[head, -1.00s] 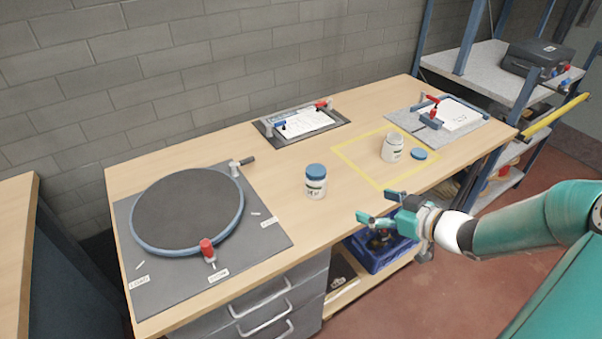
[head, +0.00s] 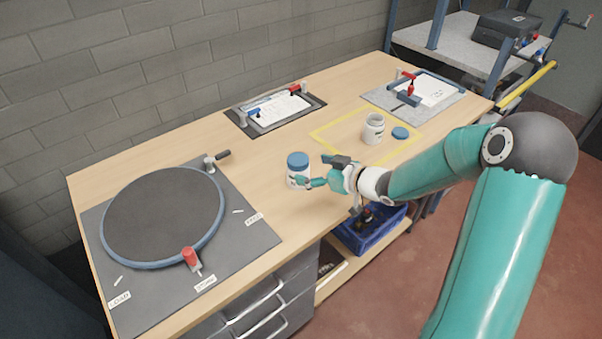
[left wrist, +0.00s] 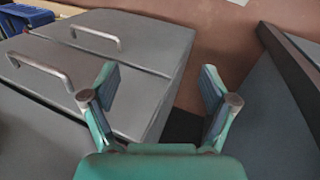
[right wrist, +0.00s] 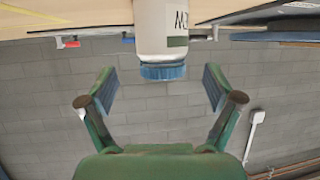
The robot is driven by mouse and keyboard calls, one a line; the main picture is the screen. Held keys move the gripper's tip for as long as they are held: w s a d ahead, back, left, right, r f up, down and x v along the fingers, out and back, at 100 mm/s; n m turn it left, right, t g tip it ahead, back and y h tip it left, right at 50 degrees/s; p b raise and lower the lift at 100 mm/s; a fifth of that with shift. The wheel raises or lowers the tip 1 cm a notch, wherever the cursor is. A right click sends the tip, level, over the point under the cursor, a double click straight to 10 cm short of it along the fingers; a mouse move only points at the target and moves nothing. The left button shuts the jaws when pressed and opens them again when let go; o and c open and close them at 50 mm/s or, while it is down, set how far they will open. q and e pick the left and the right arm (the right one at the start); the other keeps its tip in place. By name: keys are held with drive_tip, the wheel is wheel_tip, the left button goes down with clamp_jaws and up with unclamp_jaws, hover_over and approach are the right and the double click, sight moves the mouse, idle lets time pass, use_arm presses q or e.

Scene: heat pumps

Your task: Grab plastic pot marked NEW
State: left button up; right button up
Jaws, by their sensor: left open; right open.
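A white plastic pot with a blue lid (head: 297,160) stands upright on the wooden workbench. The right wrist view, which is upside down, shows this pot (right wrist: 163,30) with part of a label reading like "NEW". My right gripper (head: 322,171) is open beside the pot, its fingers pointing at it. In the right wrist view the pot lies just beyond and between the open fingertips (right wrist: 160,85), not gripped. My left gripper (left wrist: 160,82) is open and empty in front of grey drawers. It is out of the head view.
A blue crate (head: 372,232) sits below.

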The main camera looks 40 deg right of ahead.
sight(305, 169)
drive_tip(key=shift+x, duration=2.95)
drive_tip(key=shift+s+a+f, duration=0.1)
drive_tip(key=shift+a+f, duration=0.05)
drive_tip(key=shift+f, duration=0.05)
drive_tip(key=shift+c, duration=0.2)
drive_tip(key=c, duration=1.3)
